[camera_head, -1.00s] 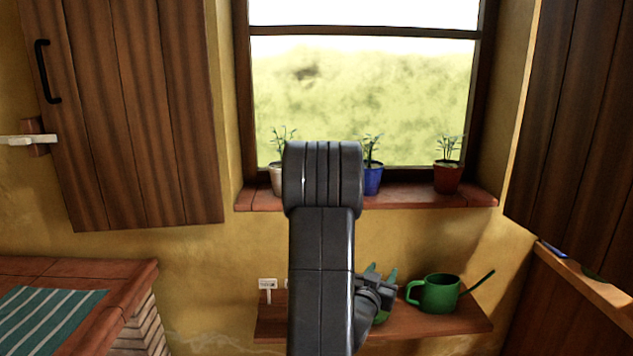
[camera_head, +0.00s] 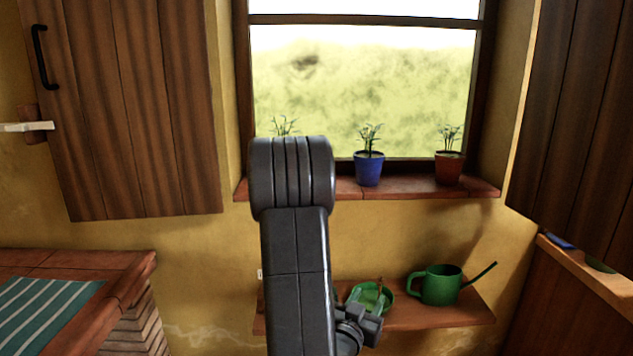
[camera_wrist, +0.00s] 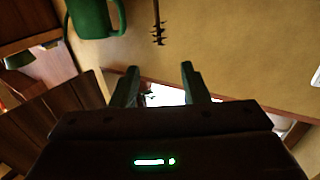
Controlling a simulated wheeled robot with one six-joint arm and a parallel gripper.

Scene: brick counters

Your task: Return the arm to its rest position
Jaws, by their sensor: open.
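My arm rises through the middle of the head view, its dark elbow (camera_head: 291,175) in front of the window sill. My gripper (camera_wrist: 158,78) shows in the wrist view with its two fingers apart and nothing seen between them. In the head view a small dark wrist part of mine shows low, beside the arm and in front of the shelf. The arm hides part of the sill and the left part of the shelf.
A wooden shelf (camera_head: 440,315) bears a green watering can (camera_head: 440,285) and a round green dish (camera_head: 385,294). A blue pot (camera_head: 369,170) and a terracotta pot (camera_head: 448,167) stand on the sill (camera_head: 420,186). A brick counter (camera_head: 120,262) with a striped cloth (camera_head: 45,310) is at left.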

